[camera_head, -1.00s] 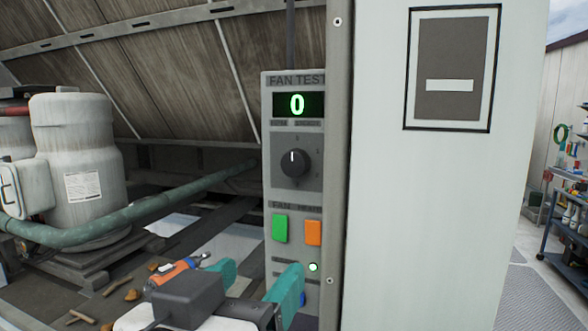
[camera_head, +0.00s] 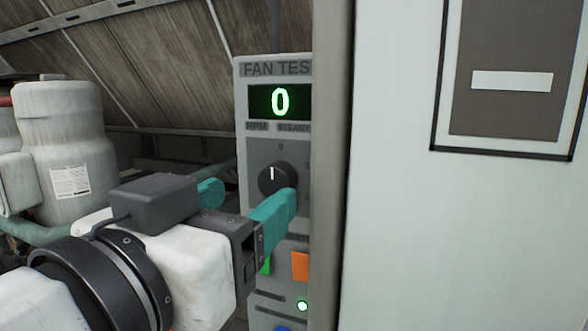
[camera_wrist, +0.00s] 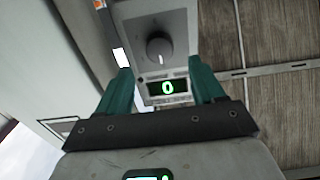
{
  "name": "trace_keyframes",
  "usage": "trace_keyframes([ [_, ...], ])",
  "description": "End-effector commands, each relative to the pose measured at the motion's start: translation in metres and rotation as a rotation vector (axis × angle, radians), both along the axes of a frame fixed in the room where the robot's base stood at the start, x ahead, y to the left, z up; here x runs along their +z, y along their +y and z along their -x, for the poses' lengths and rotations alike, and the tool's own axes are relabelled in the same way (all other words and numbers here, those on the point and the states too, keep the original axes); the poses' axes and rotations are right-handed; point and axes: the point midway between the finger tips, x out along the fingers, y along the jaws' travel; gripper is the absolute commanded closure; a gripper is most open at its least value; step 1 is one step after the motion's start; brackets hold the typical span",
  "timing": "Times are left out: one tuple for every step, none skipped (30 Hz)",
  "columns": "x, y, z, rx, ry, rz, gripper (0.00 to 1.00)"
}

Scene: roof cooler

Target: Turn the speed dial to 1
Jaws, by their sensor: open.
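The black speed dial (camera_head: 274,180) sits on the grey fan test panel (camera_head: 242,110), its white mark pointing straight up to the 0. The display (camera_head: 280,102) above it reads a green 0. My gripper (camera_head: 252,192) is open, with its two teal fingers apart in front of the panel. In the head view, the right fingertip overlaps the dial's lower right edge; contact cannot be told. In the wrist view the dial (camera_wrist: 159,47) appears beyond and between the fingers (camera_wrist: 161,80), with nothing held.
A green button (camera_head: 265,264) and an orange button (camera_head: 300,266) sit below the dial, partly behind my gripper. A pale cabinet wall (camera_head: 395,220) stands close on the right. A white tank (camera_head: 62,140) and a green pipe (camera_head: 25,228) are at left.

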Motion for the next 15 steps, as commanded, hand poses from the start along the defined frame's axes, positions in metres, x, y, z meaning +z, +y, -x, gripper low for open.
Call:
trace_keyframes([
  [0.003, -0.004, -0.009, -0.002, 0.001, 0.001, 0.32],
  [0.003, -0.006, -0.014, -0.002, 0.001, 0.001, 0.32],
  [0.003, -0.008, -0.021, -0.002, 0.001, 0.001, 0.32],
  [0.003, -0.009, -0.025, -0.001, 0.001, 0.001, 0.32],
  [0.003, -0.011, -0.03, -0.001, 0.002, 0.0, 0.32],
  [0.002, -0.013, -0.035, 0.0, 0.002, -0.001, 0.32],
  [0.003, -0.014, -0.038, 0.0, 0.001, 0.0, 0.32],
  [0.002, -0.015, -0.042, -0.001, 0.001, 0.0, 0.32],
  [0.002, -0.017, -0.045, -0.002, 0.002, -0.001, 0.32],
  [0.002, -0.018, -0.048, -0.001, 0.001, 0.0, 0.32],
  [0.001, -0.018, -0.05, 0.0, 0.0, 0.0, 0.32],
  [0.001, -0.019, -0.052, 0.001, 0.001, 0.0, 0.32],
  [0.001, -0.019, -0.053, 0.001, 0.001, 0.0, 0.32],
  [0.0, -0.02, -0.054, 0.001, 0.001, 0.0, 0.32],
  [0.0, -0.02, -0.055, 0.001, 0.001, 0.0, 0.32],
])
